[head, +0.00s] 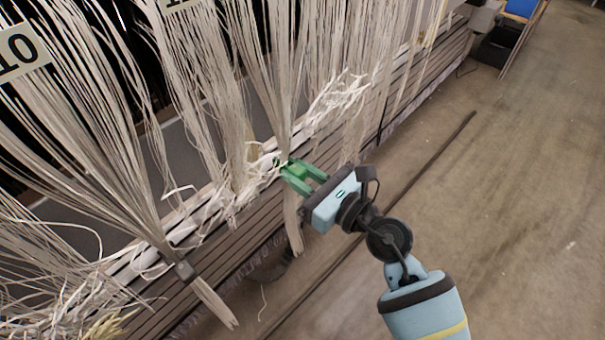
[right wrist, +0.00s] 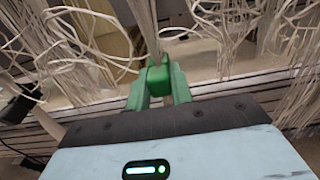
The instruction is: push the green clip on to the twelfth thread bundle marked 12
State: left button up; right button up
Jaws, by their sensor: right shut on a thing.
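My right gripper (head: 292,170) is shut on the green clip (head: 283,162), its green fingers on either side of it. In the right wrist view the clip (right wrist: 155,76) sits between the two fingertips. A pale thread bundle (head: 284,120) comes down to the clip, and its tail (head: 293,230) hangs below. The clip touches or lies right against this bundle; I cannot tell if it is fully around it. The bundle also shows behind the clip in the right wrist view (right wrist: 147,30). No 12 mark is readable. My left gripper is not in view.
A plate marked 10 (head: 20,52) hangs at the upper left, and another plate (head: 180,4) is cut off at the top. A bundle at lower left carries a grey clip (head: 184,270). Loose threads (head: 335,95) tangle along the slatted beam (head: 240,240). Floor at right is open.

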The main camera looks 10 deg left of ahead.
jog(key=shift+x, duration=0.85)
dwell(0.6)
dwell(0.5)
jog(key=o, duration=0.9)
jog(key=shift+o, duration=1.9)
jog(key=shift+d, duration=0.1)
